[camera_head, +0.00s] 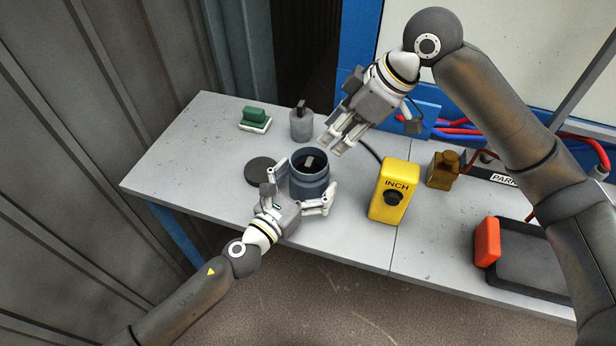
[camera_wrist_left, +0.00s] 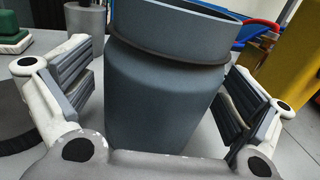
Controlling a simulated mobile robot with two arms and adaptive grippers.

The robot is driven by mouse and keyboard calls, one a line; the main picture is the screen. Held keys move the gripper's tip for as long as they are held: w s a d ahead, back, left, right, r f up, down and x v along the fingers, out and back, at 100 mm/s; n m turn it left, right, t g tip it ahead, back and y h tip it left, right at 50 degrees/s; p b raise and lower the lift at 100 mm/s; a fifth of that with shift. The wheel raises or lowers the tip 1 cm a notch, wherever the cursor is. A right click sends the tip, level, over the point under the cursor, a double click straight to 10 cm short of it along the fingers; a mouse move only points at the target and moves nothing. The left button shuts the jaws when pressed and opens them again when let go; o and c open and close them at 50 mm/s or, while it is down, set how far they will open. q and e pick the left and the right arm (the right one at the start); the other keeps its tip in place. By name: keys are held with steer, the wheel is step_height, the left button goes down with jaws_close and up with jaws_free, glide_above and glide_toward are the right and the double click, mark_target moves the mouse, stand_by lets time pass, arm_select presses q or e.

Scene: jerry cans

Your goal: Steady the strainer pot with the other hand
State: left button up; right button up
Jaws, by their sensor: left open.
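The strainer pot (camera_head: 312,188) is a blue-grey round pot standing upright on the grey table, with an open top and a dark inside. A small light grey piece (camera_head: 309,161) shows in its mouth. My left gripper (camera_head: 307,181) is open, with one finger on each side of the pot. In the left wrist view the pot (camera_wrist_left: 160,95) stands between the ribbed finger pads, and gaps show on both sides. My right gripper (camera_head: 334,146) is above and to the right of the pot, pointing down-left. Its fingertips are close together, and I cannot tell whether they are shut.
A dark round lid (camera_head: 259,171) lies left of the pot. A grey can (camera_head: 301,125) and a green block (camera_head: 254,118) stand behind. A yellow INCH box (camera_head: 388,192) is close on the right. A brown jerry can (camera_head: 443,170) and a black tray (camera_head: 530,262) are farther right.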

arm_select(q)
steer(key=c, duration=1.3)
steer(key=o, duration=0.7)
steer(key=c, duration=0.5)
steer(key=shift+c, duration=0.2)
steer(key=shift+f, duration=0.2)
